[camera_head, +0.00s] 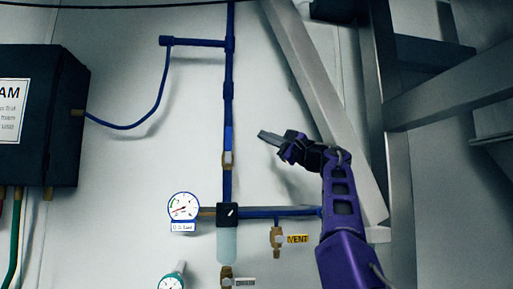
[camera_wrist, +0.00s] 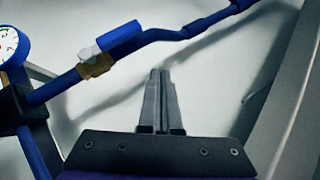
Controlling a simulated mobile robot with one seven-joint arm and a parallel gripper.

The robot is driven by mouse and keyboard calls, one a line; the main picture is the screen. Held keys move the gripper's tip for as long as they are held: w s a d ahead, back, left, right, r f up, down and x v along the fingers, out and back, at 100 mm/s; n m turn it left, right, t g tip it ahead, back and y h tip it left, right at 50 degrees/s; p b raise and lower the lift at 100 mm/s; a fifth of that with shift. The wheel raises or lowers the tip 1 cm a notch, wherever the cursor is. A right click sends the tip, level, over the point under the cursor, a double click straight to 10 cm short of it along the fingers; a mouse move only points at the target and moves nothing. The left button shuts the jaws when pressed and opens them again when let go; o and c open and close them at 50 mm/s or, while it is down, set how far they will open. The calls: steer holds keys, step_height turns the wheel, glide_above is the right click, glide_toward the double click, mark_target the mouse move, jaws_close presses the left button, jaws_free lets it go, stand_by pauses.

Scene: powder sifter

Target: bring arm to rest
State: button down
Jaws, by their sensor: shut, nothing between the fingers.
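My gripper (camera_head: 264,136) is at the end of my purple arm, right of the vertical blue pipe (camera_head: 228,100) in the head view. It points up and to the left and is in front of the pale wall. In the wrist view my gripper (camera_wrist: 161,72) has its two grey fingers together, with nothing between them. The fingers appear apart from the blue pipe, which in the wrist view (camera_wrist: 165,35) runs across the upper part of the picture.
A gauge (camera_head: 183,206) and a filter bowl (camera_head: 227,245) sit below left of my gripper. A brass vent valve (camera_head: 277,240) is left of my forearm. Grey metal beams (camera_head: 325,100) stand close on the right. A dark box (camera_head: 40,115) hangs at far left.

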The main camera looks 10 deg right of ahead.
steer(key=s+d+b, duration=0.2)
steer(key=s+d, duration=0.2)
steer(key=s, duration=0.1)
steer(key=shift+d, duration=0.2)
